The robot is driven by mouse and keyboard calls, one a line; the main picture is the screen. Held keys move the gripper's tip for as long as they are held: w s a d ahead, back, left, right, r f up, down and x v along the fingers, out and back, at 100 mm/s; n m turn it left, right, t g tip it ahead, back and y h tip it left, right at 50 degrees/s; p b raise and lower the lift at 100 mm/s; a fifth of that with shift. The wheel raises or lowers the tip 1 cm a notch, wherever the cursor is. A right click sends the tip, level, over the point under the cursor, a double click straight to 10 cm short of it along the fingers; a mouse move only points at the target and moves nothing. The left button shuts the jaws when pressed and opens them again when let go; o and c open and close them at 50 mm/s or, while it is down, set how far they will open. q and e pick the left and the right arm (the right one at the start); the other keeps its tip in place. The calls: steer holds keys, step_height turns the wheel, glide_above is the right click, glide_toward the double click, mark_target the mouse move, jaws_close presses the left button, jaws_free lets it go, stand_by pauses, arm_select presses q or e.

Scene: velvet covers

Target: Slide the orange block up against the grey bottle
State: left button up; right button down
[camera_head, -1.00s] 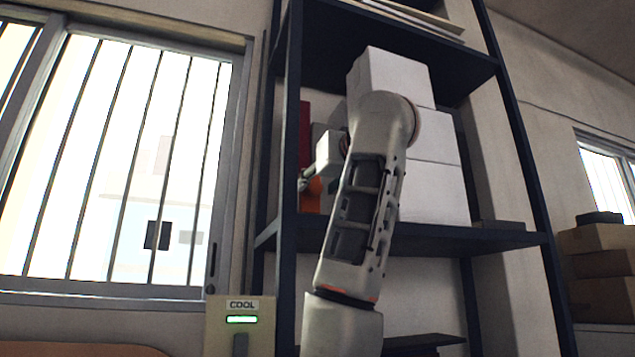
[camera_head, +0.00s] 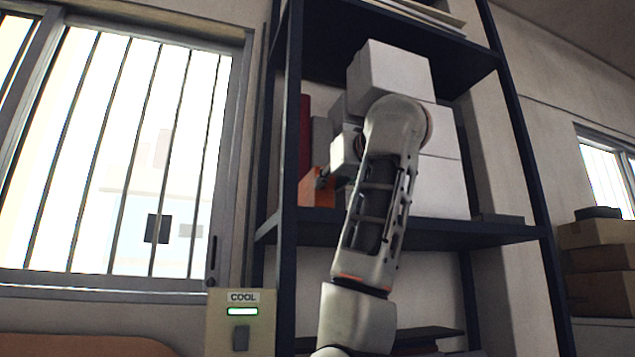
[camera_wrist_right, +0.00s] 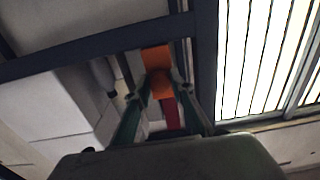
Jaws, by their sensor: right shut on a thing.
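The orange block (camera_head: 316,190) stands on the shelf's middle board at its left end, partly covered by my right gripper (camera_head: 324,181). In the right wrist view the orange block (camera_wrist_right: 157,58) is between the fingertips of my right gripper (camera_wrist_right: 159,84), which is shut on it. A greyish, rounded thing with a dark end (camera_wrist_right: 104,74) beside the block in the wrist view may be the grey bottle; I cannot tell for sure. In the head view my right arm covers that part of the shelf. My left gripper is not in view.
White boxes (camera_head: 442,187) are stacked right of and behind my arm. A red thing (camera_head: 305,135) and a grey upright thing (camera_head: 321,143) stand behind the block. The dark shelf post (camera_head: 288,140) is close on the left. A flat grey item (camera_head: 498,218) lies at the right.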

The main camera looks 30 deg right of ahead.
steer(key=s+d, duration=0.2)
steer(key=d, duration=0.9)
steer(key=shift+s+d+b, duration=0.2)
steer(key=shift+s+b, duration=0.1)
steer(key=shift+s, duration=0.1)
steer(key=shift+r, duration=0.1)
steer(key=c, duration=1.8)
jaws_free()
steer(key=shift+a, duration=0.1)
steer(key=shift+o, duration=0.2)
steer(key=v, duration=1.2)
